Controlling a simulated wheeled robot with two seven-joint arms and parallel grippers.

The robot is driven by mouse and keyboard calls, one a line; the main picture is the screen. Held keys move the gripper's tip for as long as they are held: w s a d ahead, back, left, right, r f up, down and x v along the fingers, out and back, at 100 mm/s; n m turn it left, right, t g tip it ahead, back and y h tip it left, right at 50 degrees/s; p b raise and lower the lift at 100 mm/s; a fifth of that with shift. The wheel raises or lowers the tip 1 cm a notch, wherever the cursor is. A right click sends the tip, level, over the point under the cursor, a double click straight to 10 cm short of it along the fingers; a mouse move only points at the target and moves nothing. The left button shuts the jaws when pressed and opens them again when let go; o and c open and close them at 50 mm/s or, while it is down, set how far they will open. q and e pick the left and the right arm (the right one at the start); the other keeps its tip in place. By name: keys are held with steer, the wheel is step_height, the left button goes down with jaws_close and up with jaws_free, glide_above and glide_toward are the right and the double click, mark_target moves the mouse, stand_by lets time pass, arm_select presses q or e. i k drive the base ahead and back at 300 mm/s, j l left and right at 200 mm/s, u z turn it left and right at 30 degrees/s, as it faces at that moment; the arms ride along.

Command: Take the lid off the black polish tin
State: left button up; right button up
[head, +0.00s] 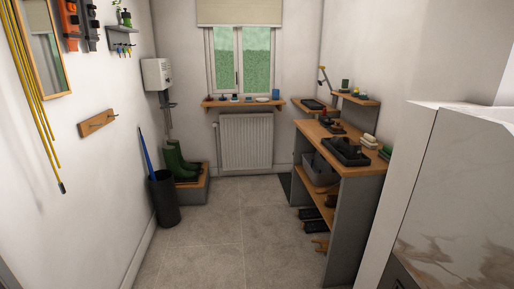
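The boot bench (372,168) stands along the right wall, with a wooden top and grey sides. A dark tray (346,153) with dark items lies on its top. Several small dark things lie farther back on the bench, and a small raised shelf (362,101) there carries small items. I cannot tell which of these, if any, is the black polish tin or its lid; they are too small at this distance. Neither of my grippers is in view.
The tiled floor (215,235) is clear in the middle. Green boots (180,162) stand on a low box at the back left, beside a black bin (165,198). A marble-faced unit (460,215) blocks the right foreground. A radiator (246,142) is under the window.

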mark_target(329, 121)
steer(key=i, duration=0.85)
steer(key=i+z, duration=0.1)
steer(key=i, duration=0.7)
steer(key=i+j+z, duration=0.1)
steer(key=i, duration=0.75)
steer(key=i+j, duration=0.25)
steer(key=i, duration=0.55)
